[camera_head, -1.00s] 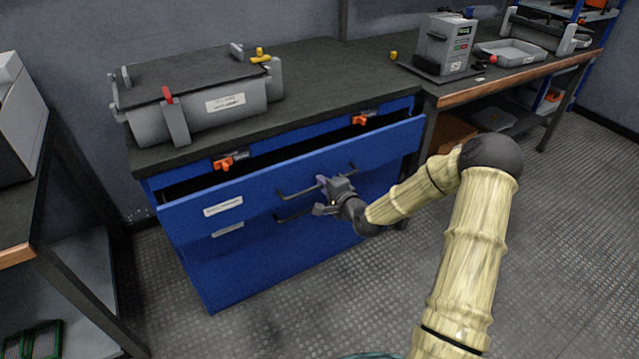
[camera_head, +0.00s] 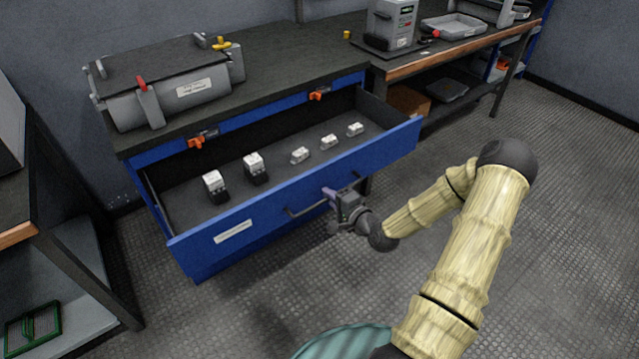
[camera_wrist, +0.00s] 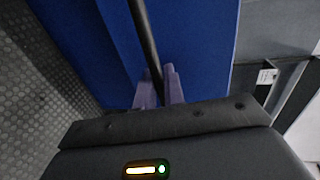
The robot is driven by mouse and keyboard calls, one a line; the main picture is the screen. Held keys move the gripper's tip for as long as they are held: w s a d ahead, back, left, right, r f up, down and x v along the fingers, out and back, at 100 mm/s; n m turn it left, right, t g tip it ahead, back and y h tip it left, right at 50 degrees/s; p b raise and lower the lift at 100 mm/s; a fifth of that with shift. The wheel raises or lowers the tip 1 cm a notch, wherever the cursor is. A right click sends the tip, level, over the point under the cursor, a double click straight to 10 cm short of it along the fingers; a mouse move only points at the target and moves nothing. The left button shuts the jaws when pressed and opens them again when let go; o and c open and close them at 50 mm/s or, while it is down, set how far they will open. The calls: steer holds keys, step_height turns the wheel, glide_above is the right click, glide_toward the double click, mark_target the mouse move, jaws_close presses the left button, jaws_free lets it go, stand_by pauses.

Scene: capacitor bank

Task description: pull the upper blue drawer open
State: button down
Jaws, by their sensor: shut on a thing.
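The upper blue drawer (camera_head: 275,218) stands far out of the blue cabinet, and its inside shows in the head view. Two taller black-and-white parts and several small white parts stand on its dark floor. My gripper (camera_head: 332,195) is at the drawer front, shut on the dark bar handle (camera_head: 300,211). In the wrist view the purple fingers (camera_wrist: 159,88) close around the handle bar (camera_wrist: 146,40), with the blue drawer front (camera_wrist: 200,45) behind it. The lower drawer is mostly hidden under the upper one.
Orange latches (camera_head: 203,139) sit on the cabinet's top rail. A grey case (camera_head: 170,90) with a red lever stands on the cabinet top. A bench with a grey device (camera_head: 391,24) is at the back right. Another bench (camera_head: 40,220) stands at the left. The floor at right is clear.

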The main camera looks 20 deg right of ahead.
steer(key=shift+f+v, duration=0.15)
steer(key=shift+v, duration=0.55)
steer(key=shift+f+v, duration=0.15)
steer(key=shift+v, duration=0.6)
steer(key=shift+s, duration=0.1)
steer(key=c, duration=1.6)
jaws_free()
steer(key=shift+o, duration=0.2)
steer(key=p+v, duration=0.4)
steer(key=v, duration=1.3)
steer(key=shift+s, duration=0.15)
steer(key=shift+d, duration=0.15)
